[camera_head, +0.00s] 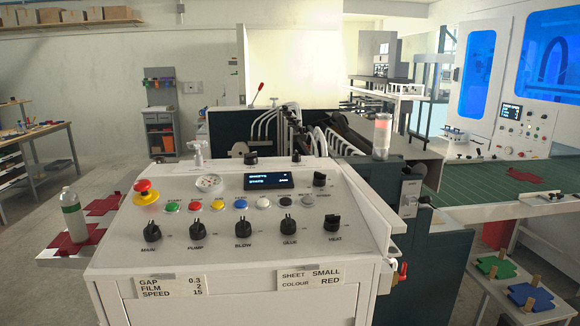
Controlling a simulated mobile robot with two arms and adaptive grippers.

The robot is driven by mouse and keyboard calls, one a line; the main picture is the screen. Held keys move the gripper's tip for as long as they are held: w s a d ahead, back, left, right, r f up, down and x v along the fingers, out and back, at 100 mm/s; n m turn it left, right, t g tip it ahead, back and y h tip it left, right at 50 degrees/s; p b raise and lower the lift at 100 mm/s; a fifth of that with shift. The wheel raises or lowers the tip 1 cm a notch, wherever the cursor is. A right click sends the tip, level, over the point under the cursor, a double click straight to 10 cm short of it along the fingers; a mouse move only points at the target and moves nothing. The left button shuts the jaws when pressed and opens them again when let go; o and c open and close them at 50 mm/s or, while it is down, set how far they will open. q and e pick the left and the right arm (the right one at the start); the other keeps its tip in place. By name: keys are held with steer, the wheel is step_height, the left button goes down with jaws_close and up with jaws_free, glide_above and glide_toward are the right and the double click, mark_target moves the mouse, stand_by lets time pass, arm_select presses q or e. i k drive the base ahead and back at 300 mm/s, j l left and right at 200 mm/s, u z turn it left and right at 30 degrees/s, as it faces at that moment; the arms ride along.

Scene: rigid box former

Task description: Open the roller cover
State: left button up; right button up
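A white control panel (255,222) of the machine fills the middle of the view. Behind it are a dark machine body (228,130), curved white pipes (268,122) and a dark roller-like part (345,128), partly hidden by the panel. I cannot tell for certain which part is the roller cover, or whether it is open or shut. A red-tipped lever (257,92) stands up at the back left of the machine. Neither of my grippers shows in this view.
The panel carries a red emergency button (144,190), several black knobs and a small display (268,181). A bottle (73,215) stands on a white ledge at left. A signal lamp (382,135) stands at right. Low right is a table with green and blue pieces (530,296).

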mark_target(399, 144)
steer(key=i+l+u, duration=0.1)
steer(key=l, duration=0.5)
steer(key=i+l+u, duration=0.15)
steer(key=l, duration=0.45)
steer(key=l+u, duration=0.1)
steer(key=l, duration=0.5)
steer(key=i, duration=0.05)
